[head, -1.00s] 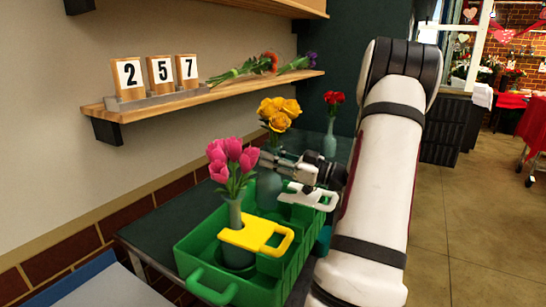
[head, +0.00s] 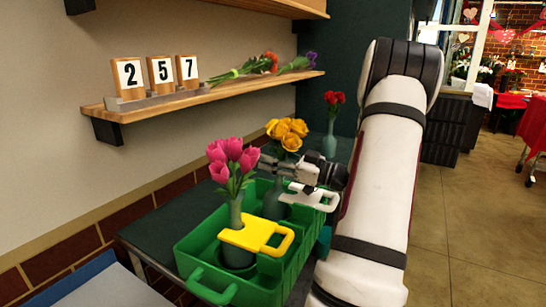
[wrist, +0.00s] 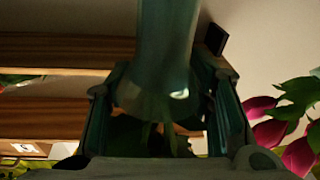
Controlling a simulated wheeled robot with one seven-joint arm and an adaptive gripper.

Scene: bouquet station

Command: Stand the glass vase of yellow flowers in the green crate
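The yellow flowers (head: 287,133) rise from a grey-green glass vase (head: 276,205), which looks nearly upright with its lower part inside the green crate (head: 196,243). The crate's wall and the white handle hide its base, so I cannot see what it rests on. My gripper (head: 280,163) is level with the vase's upper end, just below the blooms. In the wrist view, the vase (wrist: 165,50) lies between my two fingers (wrist: 160,110), its rim near them and stems beyond. The fingers look spread, with a gap beside the right one.
A vase of pink tulips (head: 232,155) stands in the crate's near part, beside a yellow handle (head: 258,234). A white handle (head: 312,197) is close under my gripper. A red-flower vase (head: 330,140) stands behind. The wooden shelf (head: 215,88) holds number blocks and loose flowers.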

